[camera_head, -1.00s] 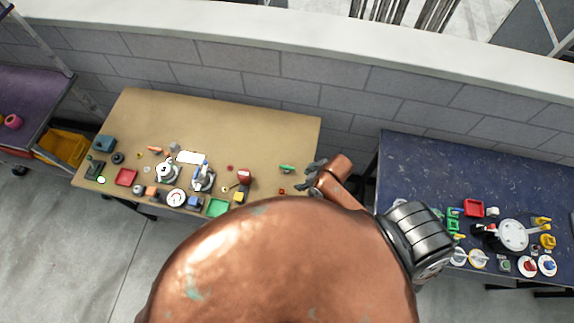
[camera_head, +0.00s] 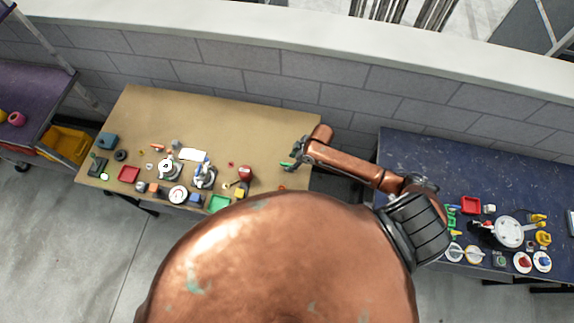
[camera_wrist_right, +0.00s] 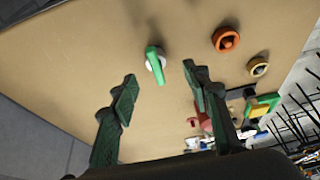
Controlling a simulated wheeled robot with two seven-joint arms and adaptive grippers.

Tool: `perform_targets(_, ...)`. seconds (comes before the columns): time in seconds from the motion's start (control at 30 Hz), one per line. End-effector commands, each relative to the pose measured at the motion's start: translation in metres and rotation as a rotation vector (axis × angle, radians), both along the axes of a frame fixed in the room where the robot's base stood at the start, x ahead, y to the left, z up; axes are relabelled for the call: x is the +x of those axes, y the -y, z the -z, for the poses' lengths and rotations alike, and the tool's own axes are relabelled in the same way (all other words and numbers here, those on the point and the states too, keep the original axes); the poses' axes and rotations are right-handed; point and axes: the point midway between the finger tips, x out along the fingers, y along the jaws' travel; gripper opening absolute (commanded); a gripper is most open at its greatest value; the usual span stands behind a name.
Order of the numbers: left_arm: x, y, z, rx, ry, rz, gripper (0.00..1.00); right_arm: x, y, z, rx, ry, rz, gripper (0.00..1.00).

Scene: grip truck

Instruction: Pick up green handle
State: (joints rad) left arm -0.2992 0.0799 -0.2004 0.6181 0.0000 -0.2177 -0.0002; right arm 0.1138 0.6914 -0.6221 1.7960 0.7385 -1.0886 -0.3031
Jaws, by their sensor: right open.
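The green handle (camera_wrist_right: 154,62) lies on the tan table in the right wrist view, with a pale round part beside it. It is a small green piece (camera_head: 286,164) near the table's right end in the head view. My right gripper (camera_wrist_right: 160,92) is open and empty. The handle shows in the gap between its two dark fingers, beyond their tips and apart from them. In the head view my right gripper (camera_head: 295,153) is close by the handle, at its right. My left gripper is not in view.
The tan table (camera_head: 250,122) holds several small items, including a red part (camera_head: 245,173) and a green tray (camera_head: 219,203). A blue table (camera_head: 450,160) stands at the right.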

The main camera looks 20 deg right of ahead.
Motion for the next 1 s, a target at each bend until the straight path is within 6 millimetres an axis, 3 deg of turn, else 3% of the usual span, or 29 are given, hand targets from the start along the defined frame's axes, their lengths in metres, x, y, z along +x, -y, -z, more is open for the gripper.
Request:
perform_targets(0.4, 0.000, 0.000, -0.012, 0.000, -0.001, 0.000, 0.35, 0.016, -0.013, 0.044, -0.001, 0.000, 0.001, 0.43)
perform_targets(0.73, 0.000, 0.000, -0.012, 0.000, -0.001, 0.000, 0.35, 0.018, -0.015, 0.050, -0.002, 0.003, 0.000, 0.43)
perform_targets(1.0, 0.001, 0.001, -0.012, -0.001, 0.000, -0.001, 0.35, 0.018, -0.015, 0.050, -0.003, 0.002, 0.000, 0.25)
